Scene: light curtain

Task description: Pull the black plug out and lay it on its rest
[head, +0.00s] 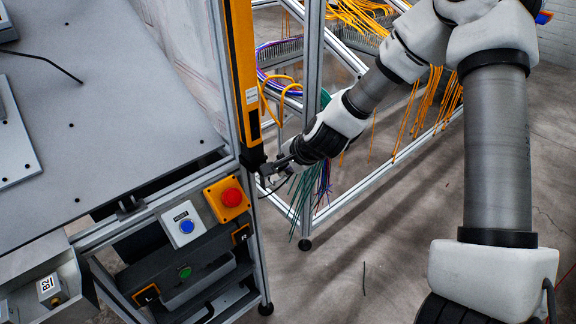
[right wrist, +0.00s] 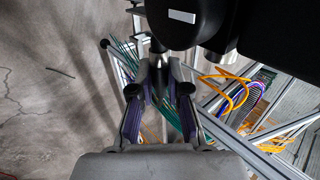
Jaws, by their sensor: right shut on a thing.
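My right gripper (head: 272,168) is at the lower end of the yellow light curtain post (head: 242,65). In the right wrist view its two fingers (right wrist: 158,66) close together on a small dark piece, the black plug (right wrist: 157,47). The plug sits right below a large black housing (right wrist: 205,22); I cannot tell whether it is seated or just out. In the head view the plug is mostly hidden by the gripper and too small to make out. A small black bracket (head: 130,207) is on the table's front rail; I cannot tell whether it is the rest. My left gripper is not in view.
A red emergency button (head: 231,197) on a yellow box and a blue button (head: 186,226) are on the front rail, close to the gripper. A grey table (head: 100,110) fills the left. Green cables (head: 306,190) hang behind the gripper. The floor (head: 340,270) is largely clear.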

